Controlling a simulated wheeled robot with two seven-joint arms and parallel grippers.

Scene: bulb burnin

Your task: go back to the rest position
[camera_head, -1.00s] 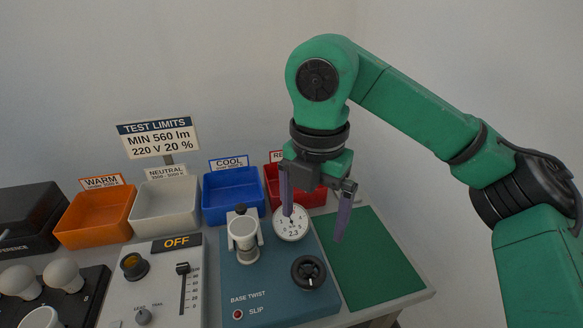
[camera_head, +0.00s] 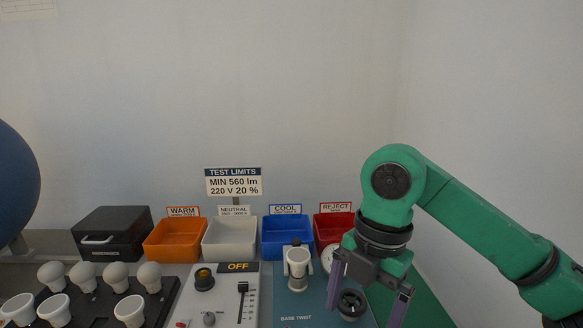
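My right gripper (camera_head: 370,295) is open and empty, its two purple fingers spread apart and pointing down over the right side of the blue base twist unit (camera_head: 295,309). The unit's black knob (camera_head: 351,304) shows between the fingers. The white holder (camera_head: 297,262) on that unit stands to the left of the gripper, and the round dial (camera_head: 328,259) is partly hidden behind it. My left gripper is out of view.
Orange (camera_head: 175,242), white (camera_head: 229,240), blue (camera_head: 287,239) and red (camera_head: 330,231) bins line the back. Several bulbs (camera_head: 115,274) stand in a black rack at left. The control panel (camera_head: 219,295) reads OFF. A black case (camera_head: 115,234) and a large blue round shape (camera_head: 14,185) are at left.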

